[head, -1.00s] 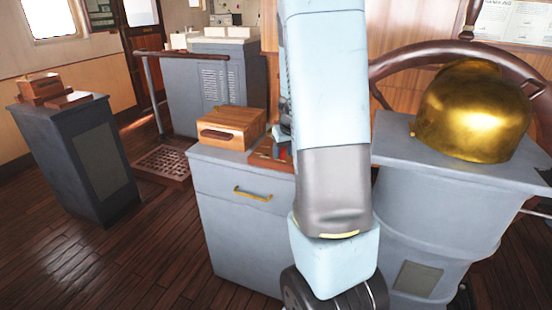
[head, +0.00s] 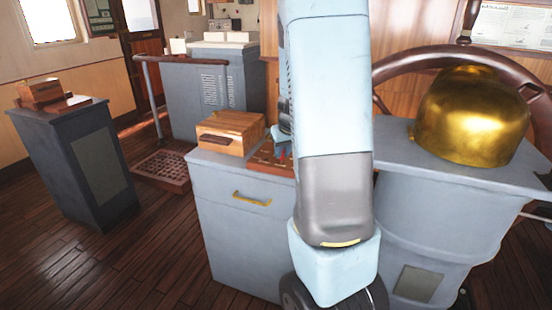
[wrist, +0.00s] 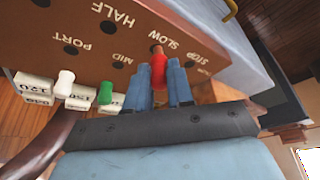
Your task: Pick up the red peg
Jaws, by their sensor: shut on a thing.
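The red peg (wrist: 158,70) stands at the hole marked SLOW on a brown wooden board (wrist: 100,48) in the wrist view. My gripper (wrist: 160,82) is shut on the red peg, with one blue finger on each side. I cannot tell whether the peg's tip is in the hole. In the head view, the board (head: 264,158) lies on a grey cabinet, partly covered by my arm. The peg and my fingers are mostly hidden there.
A green peg (wrist: 105,92) and a white peg (wrist: 65,82) stand near numbered white tiles (wrist: 38,88). A wooden box (head: 231,133) sits left of the board on the grey cabinet (head: 235,185). A brass dome (head: 472,115) and a ship's wheel (head: 420,62) are at right.

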